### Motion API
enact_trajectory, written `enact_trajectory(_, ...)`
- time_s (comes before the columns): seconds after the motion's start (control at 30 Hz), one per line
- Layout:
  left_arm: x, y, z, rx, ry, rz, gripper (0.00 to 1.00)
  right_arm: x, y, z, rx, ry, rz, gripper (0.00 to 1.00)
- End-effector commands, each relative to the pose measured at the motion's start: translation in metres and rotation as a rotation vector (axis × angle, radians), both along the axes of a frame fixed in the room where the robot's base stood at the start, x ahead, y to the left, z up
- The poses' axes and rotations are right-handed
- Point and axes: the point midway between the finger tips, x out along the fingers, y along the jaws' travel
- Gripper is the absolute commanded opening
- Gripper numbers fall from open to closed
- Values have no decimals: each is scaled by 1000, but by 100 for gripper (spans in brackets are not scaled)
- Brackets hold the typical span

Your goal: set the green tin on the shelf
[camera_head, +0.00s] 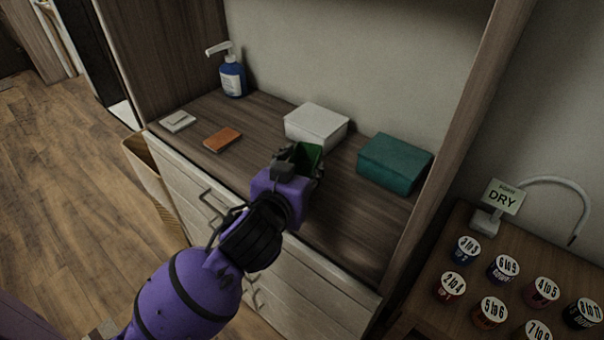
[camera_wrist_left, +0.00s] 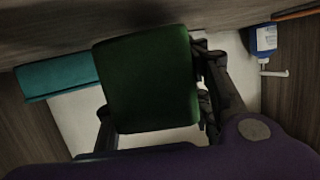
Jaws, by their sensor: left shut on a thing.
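The green tin (camera_head: 309,156) is a dark green block, held in my left gripper (camera_head: 296,163) over the wooden shelf (camera_head: 265,112). The left wrist view shows the tin (camera_wrist_left: 148,80) large, with the black fingers on its two sides. My left gripper is shut on it. In the head view the gripper hides most of the tin, and I cannot tell whether the tin touches the shelf surface. My right gripper is in neither view.
On the shelf are a white box (camera_head: 316,124), a teal box (camera_head: 394,163), a blue pump bottle (camera_head: 232,76), an orange block (camera_head: 223,139) and a small white block (camera_head: 177,121). Bare shelf shows at the front right.

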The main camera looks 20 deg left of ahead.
Motion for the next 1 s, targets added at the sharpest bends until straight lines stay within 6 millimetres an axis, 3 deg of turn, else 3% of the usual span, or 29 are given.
enact_trajectory(0.03,-1,0,-12,2,5,0,17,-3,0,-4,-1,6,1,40)
enact_trajectory(0.1,-1,0,-16,2,2,0,17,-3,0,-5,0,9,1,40)
enact_trajectory(0.47,-1,0,-19,1,1,0,17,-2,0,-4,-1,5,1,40)
enact_trajectory(0.5,-1,0,-19,1,2,1,47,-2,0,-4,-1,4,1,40)
enact_trajectory(0.63,-1,0,-19,1,1,0,64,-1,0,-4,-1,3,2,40)
enact_trajectory(1.0,-1,0,-14,2,-2,-2,64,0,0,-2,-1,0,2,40)
